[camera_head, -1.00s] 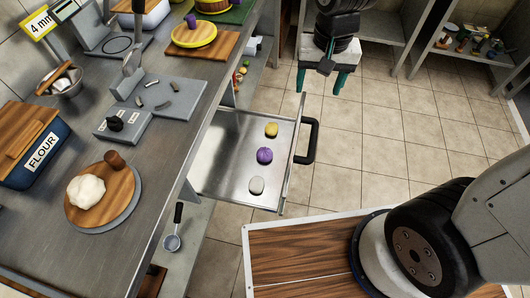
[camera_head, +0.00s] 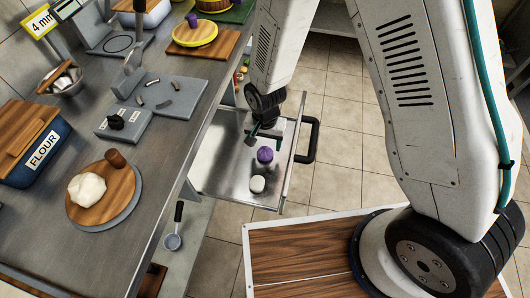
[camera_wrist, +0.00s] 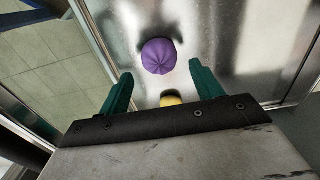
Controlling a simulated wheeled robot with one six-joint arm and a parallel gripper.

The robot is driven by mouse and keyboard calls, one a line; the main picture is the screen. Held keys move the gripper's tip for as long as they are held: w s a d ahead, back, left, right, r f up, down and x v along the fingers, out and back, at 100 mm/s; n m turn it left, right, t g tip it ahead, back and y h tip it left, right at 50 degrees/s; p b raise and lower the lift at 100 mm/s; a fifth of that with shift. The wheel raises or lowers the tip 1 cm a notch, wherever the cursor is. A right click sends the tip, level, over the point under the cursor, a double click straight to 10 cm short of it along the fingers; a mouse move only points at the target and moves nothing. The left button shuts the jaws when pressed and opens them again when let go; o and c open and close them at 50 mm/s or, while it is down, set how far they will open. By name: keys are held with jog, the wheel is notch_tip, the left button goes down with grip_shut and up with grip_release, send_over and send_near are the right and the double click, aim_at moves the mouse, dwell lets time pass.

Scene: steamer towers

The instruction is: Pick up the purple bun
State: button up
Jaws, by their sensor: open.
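The purple bun (camera_head: 265,154) sits in the open metal drawer (camera_head: 225,180), with the white bun (camera_head: 257,184) nearer the camera. My gripper (camera_head: 254,135) is over the far part of the drawer, just beyond the purple bun. In the wrist view the purple bun (camera_wrist: 159,56) shows ahead of my gripper (camera_wrist: 160,76), roughly in line with the gap between the green fingers. The fingers are open and empty. The yellow bun (camera_wrist: 171,99) is partly hidden behind the gripper's dark bar and is hidden in the head view.
The drawer front has a black handle (camera_head: 309,140). The steel counter (camera_head: 165,128) runs along the left, above the drawer, with a dough board (camera_head: 122,208) and a flour box (camera_head: 35,155). Tiled floor (camera_head: 340,180) lies right of the drawer.

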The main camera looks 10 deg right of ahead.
aim_at(265, 150)
notch_tip(265, 150, down, 4)
jog(key=shift+f, duration=0.2)
jog(key=c, duration=1.1)
jog(key=shift+o, duration=0.2)
jog(key=shift+r, duration=0.15)
notch_tip(265, 150, up, 10)
